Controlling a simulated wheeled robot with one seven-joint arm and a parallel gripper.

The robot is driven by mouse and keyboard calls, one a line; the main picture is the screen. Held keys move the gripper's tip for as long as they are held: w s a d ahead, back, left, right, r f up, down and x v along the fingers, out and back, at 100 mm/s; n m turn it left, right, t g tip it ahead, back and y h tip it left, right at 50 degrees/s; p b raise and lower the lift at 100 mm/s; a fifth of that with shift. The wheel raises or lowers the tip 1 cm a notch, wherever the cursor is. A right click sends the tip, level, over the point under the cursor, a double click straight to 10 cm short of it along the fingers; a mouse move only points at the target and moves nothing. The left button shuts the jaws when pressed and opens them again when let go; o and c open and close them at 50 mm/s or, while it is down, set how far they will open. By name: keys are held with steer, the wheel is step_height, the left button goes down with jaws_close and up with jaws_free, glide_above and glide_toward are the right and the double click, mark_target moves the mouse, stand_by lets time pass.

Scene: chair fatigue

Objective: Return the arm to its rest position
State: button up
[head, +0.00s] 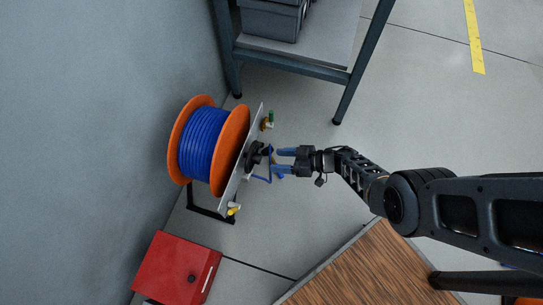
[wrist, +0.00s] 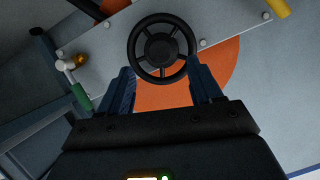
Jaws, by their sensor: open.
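My gripper (head: 282,161) is stretched out toward a panel (head: 243,160) in front of a cable reel, in the head view. In the wrist view my gripper (wrist: 160,85) has its two blue fingers apart, with a black handwheel (wrist: 161,48) just beyond and between their tips. The handwheel (head: 256,155) is mounted on the grey panel (wrist: 215,32) and shows dark in the head view. Nothing is held between the fingers. I cannot tell whether a finger touches the wheel's rim. My arm (head: 410,200) runs from the right edge to the panel.
An orange reel with blue cable (head: 203,145) stands by the wall. A green-handled valve (head: 269,120) and a yellow-handled one (head: 234,209) sit on the panel ends. A red box (head: 178,268), a wooden table (head: 355,270) and a metal rack (head: 290,62) stand around. Floor at right is clear.

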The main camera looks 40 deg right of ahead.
steer(key=shift+s+d+r, duration=0.25)
steer(key=shift+s+d, duration=0.2)
steer(key=shift+s, duration=0.05)
stand_by(0.3)
